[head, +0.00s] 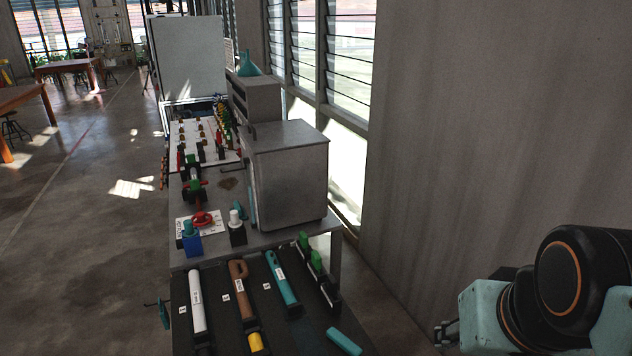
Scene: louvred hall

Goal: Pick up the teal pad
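The teal pad (344,341) looks like a small flat teal block with rounded ends. It lies at a slant at the front right of the dark bench top, near the bottom edge of the head view. My gripper (443,333) shows only as a small dark tip at the lower right, beyond the bench's right side. It is to the right of the pad and apart from it. Most of the gripper is hidden behind my arm, and its opening does not show.
On the dark bench top (222,284) lie a white-handled tool (197,300), a brown-handled tool (241,289) and a teal-handled tool (281,277). A dark rack with green parts (316,260) stands behind the pad. A grey cabinet (290,178) stands farther back. A concrete wall (500,130) bounds the right.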

